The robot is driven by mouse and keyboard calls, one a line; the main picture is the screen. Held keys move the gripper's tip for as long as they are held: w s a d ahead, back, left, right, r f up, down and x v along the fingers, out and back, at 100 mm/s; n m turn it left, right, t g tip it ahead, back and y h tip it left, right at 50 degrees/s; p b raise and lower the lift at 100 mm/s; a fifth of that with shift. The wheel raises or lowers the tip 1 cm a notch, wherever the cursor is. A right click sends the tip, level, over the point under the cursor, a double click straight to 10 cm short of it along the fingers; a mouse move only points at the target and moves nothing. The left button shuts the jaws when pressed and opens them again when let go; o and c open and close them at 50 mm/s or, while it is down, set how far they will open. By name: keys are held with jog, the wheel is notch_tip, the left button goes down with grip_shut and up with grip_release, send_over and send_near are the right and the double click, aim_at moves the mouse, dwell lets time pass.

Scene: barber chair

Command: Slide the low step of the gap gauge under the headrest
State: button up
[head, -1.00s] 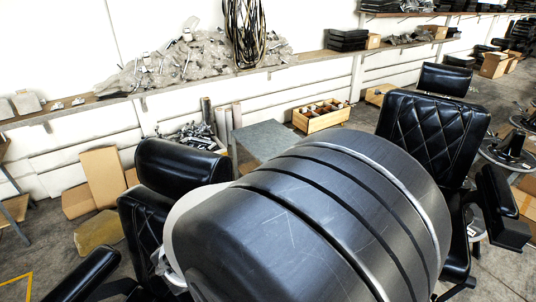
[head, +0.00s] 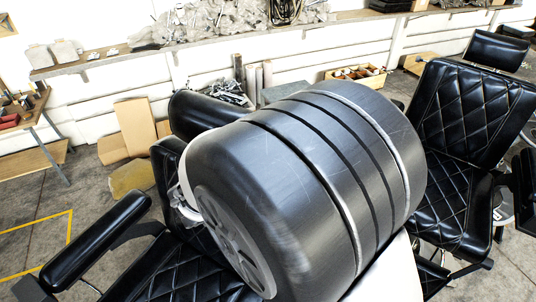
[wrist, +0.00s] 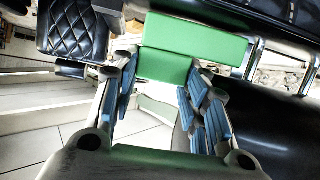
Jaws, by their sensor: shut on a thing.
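In the head view, the near chair's black headrest (head: 203,112) stands at the left, partly hidden behind my large dark arm link. In the wrist view, a smooth black pad at the right, which looks like the headrest (wrist: 268,118), is joined by chrome posts to the quilted chair back (wrist: 285,12) along the top. My gripper (wrist: 160,85), with blue finger pads, is shut on the green stepped gap gauge (wrist: 195,42). The gauge's broad block reaches close to a post beside the gap. I cannot tell whether any step is inside the gap. The head view hides gripper and gauge.
The near chair's armrest (head: 95,240) juts out at the lower left. Another quilted black chair (head: 465,110) stands at the right. A shelf (head: 110,62) runs along the wall. Open floor (head: 50,200) lies at the left.

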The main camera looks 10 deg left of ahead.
jog(key=o, duration=1.1)
jog(key=shift+r, duration=0.15)
jog(key=shift+o, duration=0.2)
jog(key=shift+a+r, duration=0.1)
jog(key=shift+a, duration=0.05)
jog(key=shift+s+d, duration=0.2)
jog(key=shift+d, duration=0.4)
jog(key=shift+s+d, duration=0.2)
jog(key=shift+d, duration=0.35)
jog(key=shift+s+d, duration=0.25)
jog(key=shift+d, duration=0.55)
jog(key=shift+s+d, duration=0.2)
jog(key=shift+d, duration=0.65)
jog(key=shift+s+d, duration=0.25)
jog(key=shift+d, duration=0.55)
notch_tip(320, 180, up, 7)
